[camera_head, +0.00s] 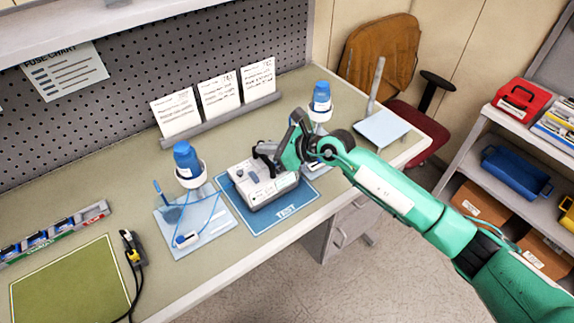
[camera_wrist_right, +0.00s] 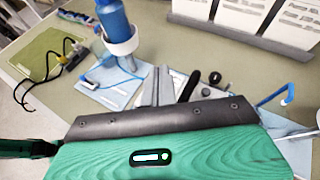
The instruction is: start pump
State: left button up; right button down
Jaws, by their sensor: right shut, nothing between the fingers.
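The pump (camera_head: 268,190), a light grey box with a dark knob and small controls on top, sits on the blue TEST mat (camera_head: 258,223) on the bench. My right gripper (camera_head: 264,152) is shut and empty at the pump's back right, above its top. I cannot tell whether it touches the pump. In the right wrist view, the gripper body hides most of the pump; a dark knob (camera_wrist_right: 214,78) shows just beyond it. My left gripper is not in view.
A blue bottle in a white holder (camera_head: 187,160) stands left of the pump, by a pale mat (camera_head: 205,235) with blue tubing. Another blue bottle (camera_head: 321,97) stands behind my right arm. Three cards (camera_head: 220,93) stand at the back. A green mat (camera_head: 70,287) lies at left.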

jog(key=w+d+n+t+h, duration=0.1)
jog(key=w+d+n+h, duration=0.3)
jog(key=w+d+h, duration=0.1)
jog(key=shift+d+f+h, duration=0.2)
jog(key=shift+d+h, duration=0.1)
jog(key=shift+d, duration=0.25)
jog(key=shift+f, duration=0.1)
notch_tip(320, 180, down, 8)
jog(key=b, duration=0.3)
jog(key=shift+f+b, duration=0.35)
jog(key=shift+r, duration=0.1)
